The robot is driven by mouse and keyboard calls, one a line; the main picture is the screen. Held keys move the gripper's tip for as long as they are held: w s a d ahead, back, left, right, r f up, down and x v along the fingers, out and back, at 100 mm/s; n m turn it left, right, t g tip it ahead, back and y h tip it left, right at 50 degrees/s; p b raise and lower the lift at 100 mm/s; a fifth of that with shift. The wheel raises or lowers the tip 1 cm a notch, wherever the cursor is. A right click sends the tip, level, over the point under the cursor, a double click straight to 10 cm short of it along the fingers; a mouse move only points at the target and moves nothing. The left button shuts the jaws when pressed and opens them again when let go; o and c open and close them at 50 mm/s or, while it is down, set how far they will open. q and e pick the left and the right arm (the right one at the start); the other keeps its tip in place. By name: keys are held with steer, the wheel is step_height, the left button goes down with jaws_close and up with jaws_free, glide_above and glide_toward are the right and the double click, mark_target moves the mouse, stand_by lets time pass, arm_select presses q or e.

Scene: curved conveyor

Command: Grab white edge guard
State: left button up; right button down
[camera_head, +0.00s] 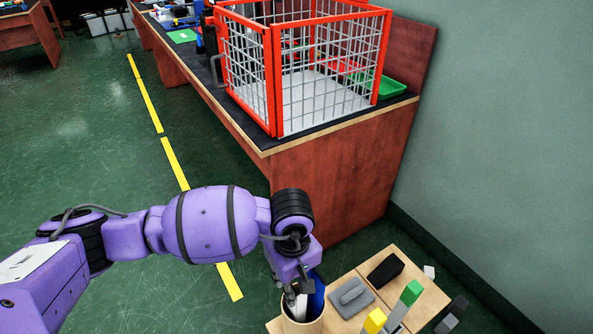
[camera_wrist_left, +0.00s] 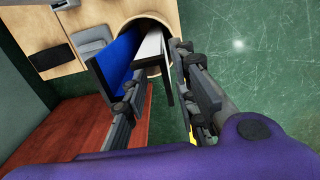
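The white edge guard (camera_wrist_left: 150,44) stands tilted in a round beige container (camera_head: 303,326), beside a blue piece (camera_wrist_left: 113,62). In the head view the white guard (camera_head: 300,306) is partly covered by my left gripper (camera_head: 298,288). In the left wrist view my left gripper (camera_wrist_left: 160,75) has its fingers apart, with the upper part of the white guard between them. The blue piece is on the left finger's side. I see gaps beside the guard, so the fingers do not look closed on it. My right gripper is not in view.
The container stands by a low wooden table (camera_head: 426,292) with a grey block (camera_head: 351,297), a black block (camera_head: 385,271), and green- and yellow-topped pieces. A workbench (camera_head: 335,190) with a red wire cage (camera_head: 275,85) rises behind. Green floor is free at left.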

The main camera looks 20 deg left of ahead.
mark_target(295, 309)
arm_select(q)
steer(key=f, duration=0.2)
steer(key=s+f, duration=0.1)
steer(key=f, duration=0.2)
steer(key=shift+f+b, duration=0.3)
steer(key=shift+f, duration=0.05)
jaws_close()
